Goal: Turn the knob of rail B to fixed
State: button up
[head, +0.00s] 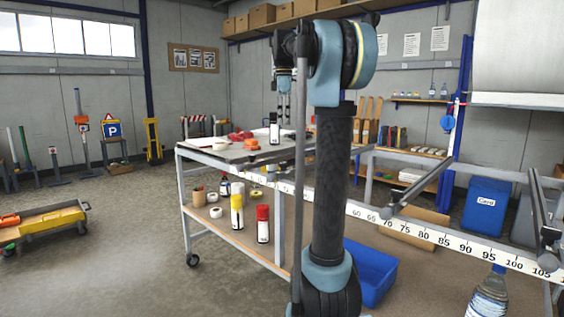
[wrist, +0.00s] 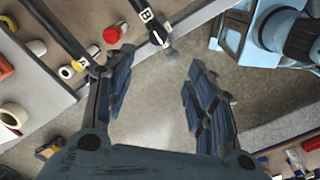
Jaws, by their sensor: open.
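Rail B (wrist: 133,8) is a dark bar marked with a white B label, entering from the top of the wrist view. Rail B's end lies ahead of the gap between the fingertips; contact does not show.
A workbench (head: 185,188) holds tape rolls and bottles on two levels. A red round top (wrist: 111,35) shows between the rails. A long ruler bar (head: 440,238) crosses the right side. Open floor lies at left.

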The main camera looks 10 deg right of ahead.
send_near(283, 167)
jog(key=f, duration=0.2)
jog(key=w+f, duration=0.1)
jog(key=f, duration=0.4)
jog(key=shift+w+d+f, duration=0.25)
jog(key=shift+w+f, duration=0.1)
jog(key=shift+w, duration=0.05)
jog(key=shift+c, duration=0.6)
jog(key=c, duration=1)
jog(key=shift+o, duration=0.2)
jog(key=shift+a, duration=0.1)
